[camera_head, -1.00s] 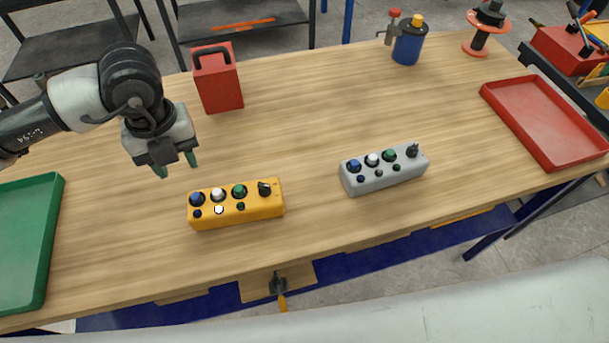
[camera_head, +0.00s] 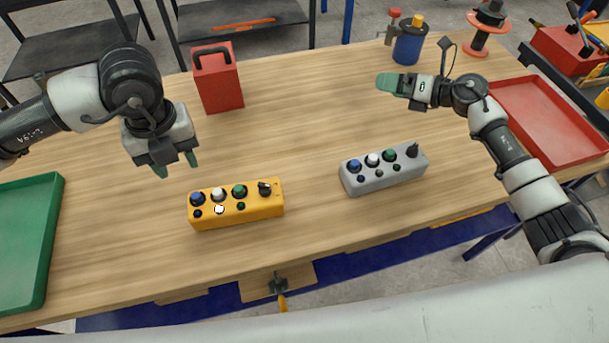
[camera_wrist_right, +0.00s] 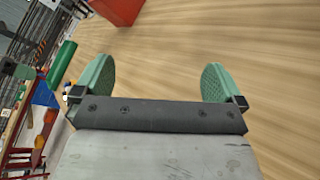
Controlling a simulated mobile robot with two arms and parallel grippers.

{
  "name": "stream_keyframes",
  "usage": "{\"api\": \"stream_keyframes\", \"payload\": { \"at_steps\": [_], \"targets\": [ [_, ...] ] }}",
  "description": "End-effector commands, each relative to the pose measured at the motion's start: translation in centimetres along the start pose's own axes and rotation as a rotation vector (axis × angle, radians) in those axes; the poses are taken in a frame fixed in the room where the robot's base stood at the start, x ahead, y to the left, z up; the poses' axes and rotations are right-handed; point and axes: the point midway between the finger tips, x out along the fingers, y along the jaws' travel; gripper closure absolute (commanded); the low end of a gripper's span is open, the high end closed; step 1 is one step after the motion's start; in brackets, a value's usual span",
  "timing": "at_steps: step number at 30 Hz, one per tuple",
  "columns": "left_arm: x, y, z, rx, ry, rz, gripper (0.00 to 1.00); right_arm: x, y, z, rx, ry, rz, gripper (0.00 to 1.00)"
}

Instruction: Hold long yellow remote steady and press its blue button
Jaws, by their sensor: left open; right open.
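The long yellow remote (camera_head: 240,211) lies on the wooden table at centre left of the head view. Its blue button (camera_head: 197,199) is at the left end, beside a white and a green button and a black knob. A grey remote (camera_head: 384,177) with similar buttons lies to its right. My left gripper (camera_head: 175,166) is open and empty, above and left of the yellow remote. My right gripper (camera_head: 384,83) is above the table behind the grey remote, pointing left. In the right wrist view its fingers (camera_wrist_right: 157,82) are apart with nothing between them.
A red box with a handle (camera_head: 218,82) stands at the back left. A green tray (camera_head: 48,241) is at the left edge and a red tray (camera_head: 548,118) at the right. A blue can (camera_head: 409,46) stands at the back. The table between the remotes is clear.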

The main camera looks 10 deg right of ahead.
Motion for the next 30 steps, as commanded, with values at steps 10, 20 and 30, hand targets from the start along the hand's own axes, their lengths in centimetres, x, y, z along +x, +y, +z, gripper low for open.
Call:
{"api": "stream_keyframes", "payload": {
  "at_steps": [10, 20, 30],
  "targets": [
    [0.0, 0.0, 0.0, 0.0, 0.0, 0.0, 0.57, 8.6, 18.8, -2.5, -0.022, -0.028, 0.483, 0.0],
    [0.0, 0.0, 0.0, 0.0, 0.0, 0.0, 0.57, 8.0, 20.2, -17.8, -0.751, 0.275, 0.607, 0.0],
    [0.0, 0.0, 0.0, 0.0, 0.0, 0.0, 0.57, 8.0, 20.1, -22.3, -0.941, 0.357, 0.666, 0.0]
  ]
}}
